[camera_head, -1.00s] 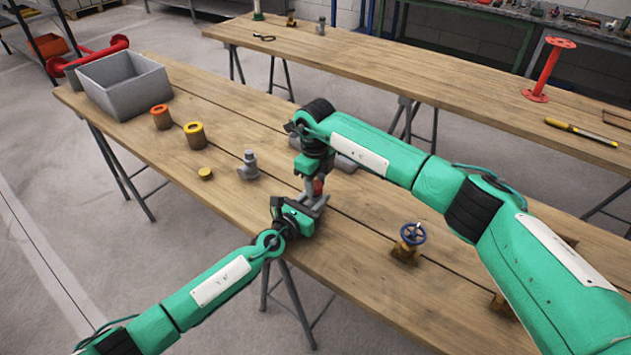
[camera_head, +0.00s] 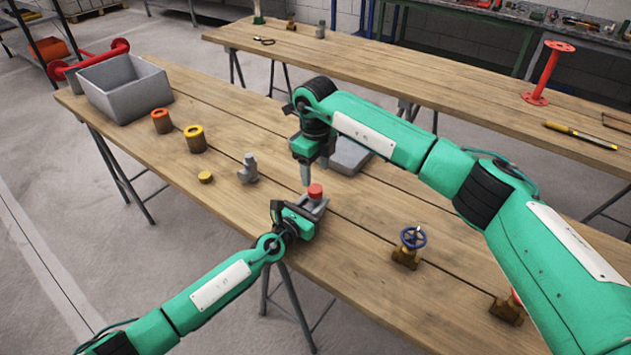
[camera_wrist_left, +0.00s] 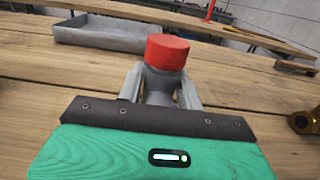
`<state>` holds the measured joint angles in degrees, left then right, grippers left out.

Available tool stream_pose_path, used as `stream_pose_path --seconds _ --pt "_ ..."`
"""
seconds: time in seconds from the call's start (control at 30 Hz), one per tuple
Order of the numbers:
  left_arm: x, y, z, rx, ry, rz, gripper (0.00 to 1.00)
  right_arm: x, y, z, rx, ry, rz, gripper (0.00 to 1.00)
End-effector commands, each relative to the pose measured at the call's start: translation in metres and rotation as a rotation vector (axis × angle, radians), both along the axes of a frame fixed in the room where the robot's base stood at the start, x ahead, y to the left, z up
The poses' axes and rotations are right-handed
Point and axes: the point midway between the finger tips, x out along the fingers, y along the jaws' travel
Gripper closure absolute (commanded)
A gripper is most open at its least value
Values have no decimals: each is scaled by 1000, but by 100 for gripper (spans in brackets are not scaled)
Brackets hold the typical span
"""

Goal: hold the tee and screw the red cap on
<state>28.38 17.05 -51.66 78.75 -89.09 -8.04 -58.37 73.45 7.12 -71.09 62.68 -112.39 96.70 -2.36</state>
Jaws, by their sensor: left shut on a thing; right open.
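The grey tee (camera_wrist_left: 158,85) stands between the fingers of my left gripper (camera_head: 314,205), which is shut on it near the front edge of the table. The red cap (camera_head: 315,190) sits on top of the tee. In the left wrist view the red cap (camera_wrist_left: 167,52) looks roughly level on the tee; how far it is threaded cannot be told. My right gripper (camera_head: 306,180) is open and empty, pointing down just above and behind the cap, apart from it. My left gripper's body hides the lower tee in the head view.
A grey bin (camera_head: 125,88) stands at the far left. A grey tray (camera_head: 350,157) lies behind my right gripper. A blue-wheeled valve (camera_head: 408,245) stands right.

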Motion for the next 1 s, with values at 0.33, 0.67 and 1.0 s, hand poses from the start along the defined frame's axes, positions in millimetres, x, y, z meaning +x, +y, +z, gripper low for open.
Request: stream_pose_path --seconds 0.33,0.67,1.0 --pt "0 0 0 -1 -1 0 100 0 0 55 0 0 -1 40" --pt "0 0 0 -1 -1 0 100 0 0 60 -1 1 0 40" --pt "0 0 0 0 0 0 39 0 0 60 -1 1 0 40"
